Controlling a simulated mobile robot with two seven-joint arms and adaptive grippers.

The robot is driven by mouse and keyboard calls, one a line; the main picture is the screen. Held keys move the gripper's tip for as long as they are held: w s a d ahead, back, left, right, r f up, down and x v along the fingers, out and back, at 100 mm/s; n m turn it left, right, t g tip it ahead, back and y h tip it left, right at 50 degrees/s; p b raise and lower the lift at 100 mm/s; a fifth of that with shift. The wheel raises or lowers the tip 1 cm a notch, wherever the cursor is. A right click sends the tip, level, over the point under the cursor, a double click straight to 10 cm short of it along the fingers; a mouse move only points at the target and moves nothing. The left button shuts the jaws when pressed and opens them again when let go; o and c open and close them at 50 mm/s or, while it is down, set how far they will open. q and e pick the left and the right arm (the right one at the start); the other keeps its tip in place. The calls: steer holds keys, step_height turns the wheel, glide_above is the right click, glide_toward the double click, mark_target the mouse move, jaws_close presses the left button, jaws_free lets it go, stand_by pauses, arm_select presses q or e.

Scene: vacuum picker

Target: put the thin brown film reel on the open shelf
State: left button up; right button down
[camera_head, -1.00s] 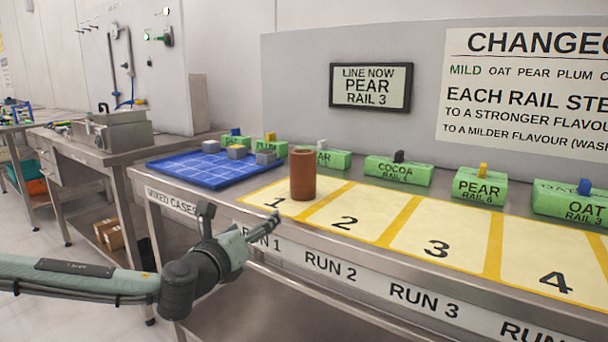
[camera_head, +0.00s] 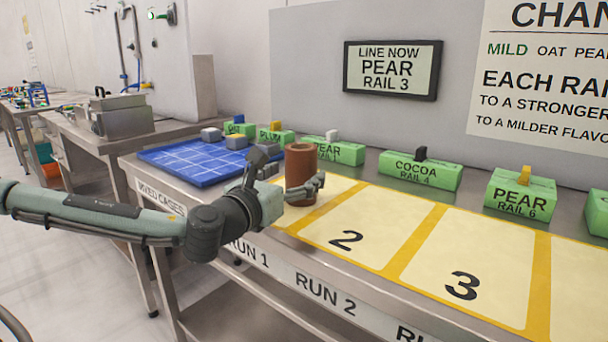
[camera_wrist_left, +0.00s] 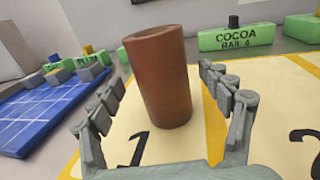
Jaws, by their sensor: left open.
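The brown film reel (camera_head: 300,165) looks like a hollow upright tube standing on the yellow panel numbered 1. It also shows in the left wrist view (camera_wrist_left: 158,85). My left gripper (camera_head: 287,172) is open at the reel's near side. In the left wrist view its fingers (camera_wrist_left: 160,88) spread to either side of the reel, which stands between or just beyond the tips; contact cannot be told. A bare lower shelf (camera_head: 245,312) shows under the bench; whether it is the open shelf cannot be told. My right gripper is not in view.
A blue gridded tray (camera_head: 190,166) with grey blocks lies left of the reel. Green labelled blocks, including COCOA (camera_head: 420,172) and PEAR (camera_head: 520,192), line the back. Panels 2 (camera_head: 365,215) and 3 (camera_head: 480,255) are clear. A sign panel (camera_head: 390,70) stands behind.

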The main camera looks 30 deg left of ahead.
arm_select(q)
steer(key=shift+w+a, duration=0.15)
steer(key=shift+w, duration=0.3)
steer(key=shift+w+r+b, duration=0.2)
steer(key=shift+w+b, duration=0.2)
steer(key=shift+w, duration=0.05)
steer(key=shift+w+r+b, duration=0.2)
steer(key=shift+w+b, duration=0.15)
steer(key=shift+w, duration=0.1)
steer(key=shift+w+a+p, duration=0.15)
steer(key=shift+w+p, duration=0.3)
steer(key=shift+w, duration=0.7)
steer(key=shift+w+f, duration=0.15)
steer(key=shift+w, duration=0.35)
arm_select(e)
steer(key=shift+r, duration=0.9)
arm_select(q)
steer(key=shift+c, duration=0.3)
steer(key=c, duration=1.5)
steer(key=shift+c, duration=0.6)
